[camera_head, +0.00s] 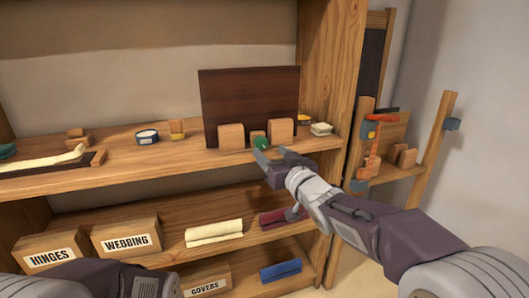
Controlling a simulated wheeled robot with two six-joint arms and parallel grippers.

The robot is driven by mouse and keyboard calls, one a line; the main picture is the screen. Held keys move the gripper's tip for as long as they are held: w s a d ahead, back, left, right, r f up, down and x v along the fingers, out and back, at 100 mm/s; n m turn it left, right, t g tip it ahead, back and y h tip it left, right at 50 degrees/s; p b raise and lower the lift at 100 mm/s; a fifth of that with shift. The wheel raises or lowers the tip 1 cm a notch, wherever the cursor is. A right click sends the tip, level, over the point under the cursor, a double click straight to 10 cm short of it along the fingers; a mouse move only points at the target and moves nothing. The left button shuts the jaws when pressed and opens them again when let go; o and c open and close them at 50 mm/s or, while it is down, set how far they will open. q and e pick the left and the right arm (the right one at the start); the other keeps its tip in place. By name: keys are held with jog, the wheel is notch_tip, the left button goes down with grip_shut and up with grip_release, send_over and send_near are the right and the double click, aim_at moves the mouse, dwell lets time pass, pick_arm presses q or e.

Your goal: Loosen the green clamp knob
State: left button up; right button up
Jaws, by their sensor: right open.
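The green clamp knob (262,143) sits low in front of a dark upright board (250,98) on the upper shelf. It is between two wooden blocks, one on the left (231,136) and one on the right (281,130). A small green piece shows just behind the knob. My right gripper (270,153) is open and empty, its fingertips just below and in front of the knob. I cannot tell whether they touch it. My left arm shows at the bottom left, but its gripper is not visible.
The upper shelf (180,158) also holds a round tin (147,137), a tray (60,164) with cloth, and a white stack (321,129). Labelled boxes and folded cloths fill the lower shelves. A wooden post (338,80) stands right of the board.

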aim_at(262, 144)
jog(key=x, duration=0.5)
jog(key=shift+w+b, duration=0.1)
jog(key=shift+b, duration=0.2)
grip_shut()
